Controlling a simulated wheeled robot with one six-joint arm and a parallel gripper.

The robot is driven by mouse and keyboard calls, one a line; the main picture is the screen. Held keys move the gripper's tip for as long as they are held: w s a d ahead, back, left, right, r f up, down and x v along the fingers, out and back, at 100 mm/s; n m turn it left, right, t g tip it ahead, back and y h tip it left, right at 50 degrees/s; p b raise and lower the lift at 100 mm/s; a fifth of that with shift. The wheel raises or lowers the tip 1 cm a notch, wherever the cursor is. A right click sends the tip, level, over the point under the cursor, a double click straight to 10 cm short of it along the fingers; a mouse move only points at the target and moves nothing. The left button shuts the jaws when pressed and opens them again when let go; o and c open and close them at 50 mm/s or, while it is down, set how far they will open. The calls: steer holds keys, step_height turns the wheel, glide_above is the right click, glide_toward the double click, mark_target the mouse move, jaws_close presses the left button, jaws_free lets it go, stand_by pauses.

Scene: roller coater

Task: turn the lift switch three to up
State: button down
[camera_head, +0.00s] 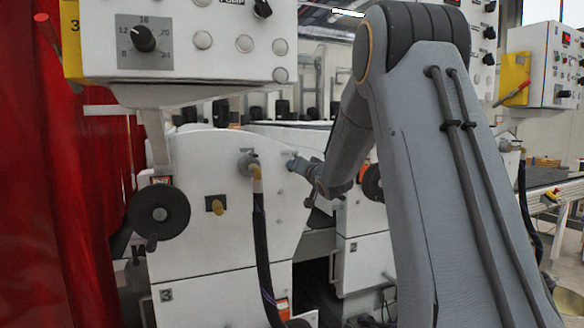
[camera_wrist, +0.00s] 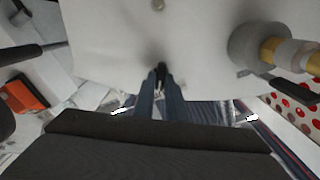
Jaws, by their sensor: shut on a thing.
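My gripper (camera_head: 292,164) is at the upper right of the white machine panel (camera_head: 225,235) in the head view. In the wrist view my gripper (camera_wrist: 160,82) has its two bluish fingers close together, shut on a small dark switch (camera_wrist: 160,70) on the white panel. This appears to be lift switch three; a "3" label is low on the same machine. The fingers cover most of the switch, so its up or down setting cannot be told. In the head view the switch is hidden behind the fingertips.
A pipe fitting (camera_head: 248,164) with a black hose (camera_head: 263,255) sits just left of my gripper; the fitting also shows in the wrist view (camera_wrist: 256,45). A black handwheel (camera_head: 160,211) and a brass knob (camera_head: 215,205) are farther left. A control box (camera_head: 190,40) hangs above.

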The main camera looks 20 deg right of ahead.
steer(key=c, duration=1.8)
jaws_free()
steer(key=shift+w+a+f, duration=0.1)
steer(key=shift+a+f, duration=0.1)
steer(key=shift+f, duration=0.1)
steer(key=shift+d+r, duration=0.1)
steer(key=shift+r, duration=0.05)
steer(key=s+b, duration=0.2)
steer(key=s, duration=0.6)
